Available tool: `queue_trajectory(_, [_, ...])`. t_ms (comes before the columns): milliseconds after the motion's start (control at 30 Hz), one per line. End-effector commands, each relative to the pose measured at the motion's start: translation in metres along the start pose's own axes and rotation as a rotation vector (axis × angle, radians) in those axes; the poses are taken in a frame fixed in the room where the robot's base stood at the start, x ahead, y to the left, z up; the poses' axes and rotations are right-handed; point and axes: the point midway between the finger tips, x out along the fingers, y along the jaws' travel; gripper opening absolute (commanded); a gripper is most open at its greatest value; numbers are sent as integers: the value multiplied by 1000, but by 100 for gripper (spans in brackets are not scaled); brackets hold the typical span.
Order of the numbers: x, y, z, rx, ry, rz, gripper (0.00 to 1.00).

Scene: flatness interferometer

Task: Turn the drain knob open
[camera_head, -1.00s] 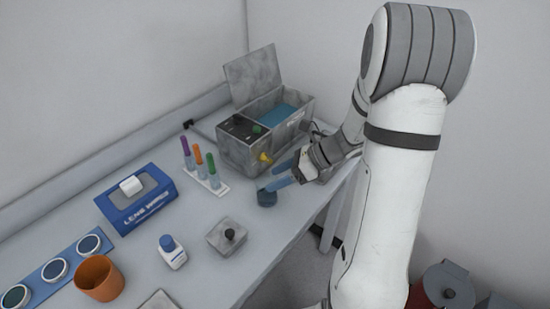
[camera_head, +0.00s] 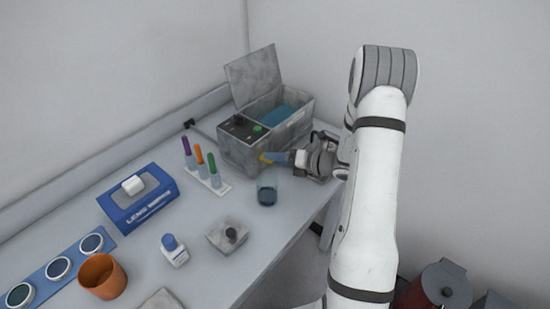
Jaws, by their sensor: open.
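The jaws are open. The tank has its lid up, blue liquid (camera_head: 277,117) inside, and a dark panel with a green button (camera_head: 257,129).
A blue lens wipes box (camera_head: 150,212), white bottle (camera_head: 174,252), grey block with black knob (camera_head: 217,236) and orange cup (camera_head: 102,277) lie nearer. The table's right edge runs below my arm.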

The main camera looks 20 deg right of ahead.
Motion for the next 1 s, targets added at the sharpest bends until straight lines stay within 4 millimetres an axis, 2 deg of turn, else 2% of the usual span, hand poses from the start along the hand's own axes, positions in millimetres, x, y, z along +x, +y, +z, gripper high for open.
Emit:
queue_trajectory(133, [11,0,0,-1,1,0,67])
queue_trajectory(400, [12,0,0,-2,0,-1,67])
queue_trajectory(900, [12,0,0,-1,0,-1,26])
queue_trajectory(1000, [12,0,0,-2,0,-1,23])
